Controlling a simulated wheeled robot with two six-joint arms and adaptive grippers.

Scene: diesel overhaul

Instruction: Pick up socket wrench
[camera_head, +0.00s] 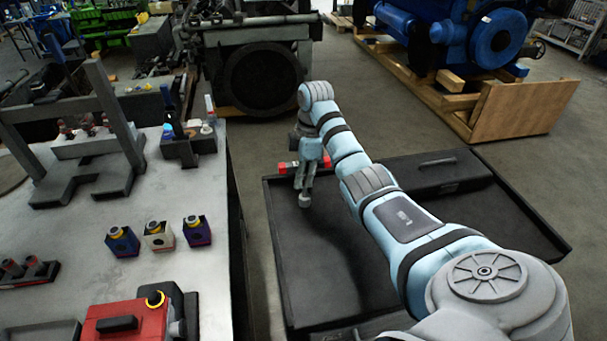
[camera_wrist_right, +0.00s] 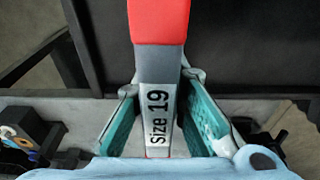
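The socket wrench (camera_wrist_right: 158,108) has a red end, a dark grey band and a pale grey middle marked "Size 19" in the right wrist view. My right gripper (camera_wrist_right: 162,84) has a finger on each side of the grey part, with the tips close against its edges, and looks shut on it. In the head view my right gripper (camera_head: 304,192) points down near the left side of the black tray, and red parts of the wrench (camera_head: 284,168) show on both sides. My left gripper is not in view.
The black tray (camera_head: 330,260) looks mostly bare, with a black handled box (camera_head: 440,172) at its back right. A grey workbench (camera_head: 150,275) on the left holds small coloured blocks, a red case (camera_head: 125,325) and fixtures. Engines stand behind.

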